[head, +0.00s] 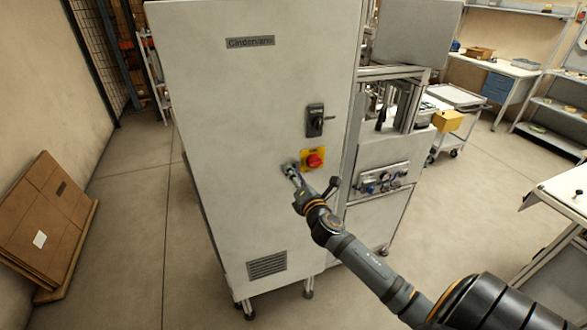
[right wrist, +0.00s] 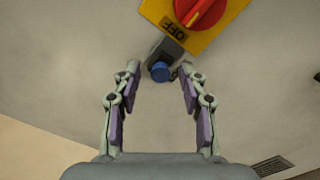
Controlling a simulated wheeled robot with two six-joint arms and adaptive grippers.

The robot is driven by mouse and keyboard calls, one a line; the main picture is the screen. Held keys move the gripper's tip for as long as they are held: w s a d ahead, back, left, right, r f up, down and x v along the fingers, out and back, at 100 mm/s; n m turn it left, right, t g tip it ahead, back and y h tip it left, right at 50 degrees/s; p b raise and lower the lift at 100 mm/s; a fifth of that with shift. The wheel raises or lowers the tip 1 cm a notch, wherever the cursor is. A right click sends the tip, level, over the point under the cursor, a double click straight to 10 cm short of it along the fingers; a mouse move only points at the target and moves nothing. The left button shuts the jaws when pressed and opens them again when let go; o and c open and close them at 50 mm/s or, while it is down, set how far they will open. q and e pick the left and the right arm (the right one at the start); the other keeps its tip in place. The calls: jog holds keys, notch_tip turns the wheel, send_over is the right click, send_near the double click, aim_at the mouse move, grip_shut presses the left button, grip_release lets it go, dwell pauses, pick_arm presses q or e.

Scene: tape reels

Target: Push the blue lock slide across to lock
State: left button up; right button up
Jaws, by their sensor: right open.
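The blue lock slide (right wrist: 160,72) shows in the right wrist view as a blue knob on a dark grey block (right wrist: 169,52), just beside the yellow plate of the red switch. My right gripper (right wrist: 156,72) is open, with one finger on each side of the blue slide. A gap shows between the slide and each finger; I cannot tell how far it stands from the panel. In the head view my right gripper (head: 289,168) is at the cabinet front and hides the slide. My left gripper is not in view.
The red rotary switch (head: 315,160) on its yellow plate (right wrist: 222,30) sits close by, marked OFF. A black handle switch (head: 315,120) is above it on the white cabinet (head: 240,100). A brown carton (head: 45,215) stands at the left; floor between is clear.

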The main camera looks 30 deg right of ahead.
jog(key=shift+w+d, duration=0.25)
jog(key=shift+w, duration=0.45)
